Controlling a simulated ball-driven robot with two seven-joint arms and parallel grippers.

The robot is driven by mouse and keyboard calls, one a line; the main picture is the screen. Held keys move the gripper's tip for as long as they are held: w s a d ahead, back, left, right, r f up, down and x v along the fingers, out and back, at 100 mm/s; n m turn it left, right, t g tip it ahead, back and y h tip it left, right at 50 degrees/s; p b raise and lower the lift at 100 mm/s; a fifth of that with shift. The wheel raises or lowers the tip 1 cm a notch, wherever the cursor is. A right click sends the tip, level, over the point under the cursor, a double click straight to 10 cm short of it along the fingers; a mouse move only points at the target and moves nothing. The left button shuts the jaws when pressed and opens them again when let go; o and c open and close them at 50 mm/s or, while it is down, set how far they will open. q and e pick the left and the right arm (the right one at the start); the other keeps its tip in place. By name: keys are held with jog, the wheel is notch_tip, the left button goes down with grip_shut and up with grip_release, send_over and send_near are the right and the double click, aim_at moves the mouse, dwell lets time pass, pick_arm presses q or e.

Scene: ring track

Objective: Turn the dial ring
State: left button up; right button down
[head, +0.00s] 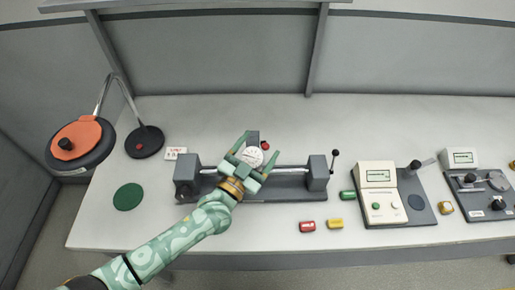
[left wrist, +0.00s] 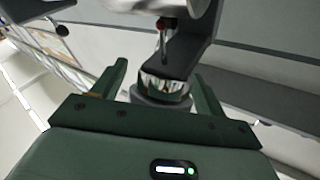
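A white round dial (head: 252,157) with dark marks sits on a grey bench fixture (head: 290,190) with a metal rail at the middle of the bench. My left gripper (head: 259,146) reaches it from the front left, one finger on each side of the dial. In the left wrist view, the left gripper (left wrist: 158,84) has its fingers spread wide around a shiny metal ring (left wrist: 165,88) under a dark bracket. Gaps show between the ring and the fingers, clearest on the left. I cannot tell whether this ring belongs to the dial. My right gripper is out of view.
An orange-topped lamp (head: 77,142) on a curved arm and a green disc (head: 128,196) are at the left. Red (head: 307,226) and yellow (head: 335,223) blocks lie in front. A cream meter (head: 380,190) and another instrument (head: 480,190) stand right.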

aim_at(252, 157)
pick_arm(q)
jog(key=p+v, duration=0.1)
jog(key=v, duration=1.5)
jog(key=shift+s, duration=0.2)
jog(key=shift+a+f, duration=0.1)
notch_tip(252, 157, up, 11)
jog(key=w+a+m+g+h+p, duration=0.2)
jog(key=a+m+g+h+p, duration=0.15)
jog(key=m+p, duration=0.3)
jog(key=w+d+f+g+y+b, duration=0.1)
jog(key=w+d+f, duration=0.2)
jog(key=w+d+f+g+y+b, duration=0.1)
jog(key=w+d+f, duration=0.2)
jog(key=d, duration=0.1)
jog(key=w+d+f+g+y+b, duration=0.1)
jog(key=w+d+f, duration=0.1)
jog(key=w+d, duration=0.1)
jog(key=shift+w+d+f+n+g+y, duration=0.25)
jog(key=shift+w+d+f+n+y, duration=0.15)
jog(key=shift+d, duration=0.15)
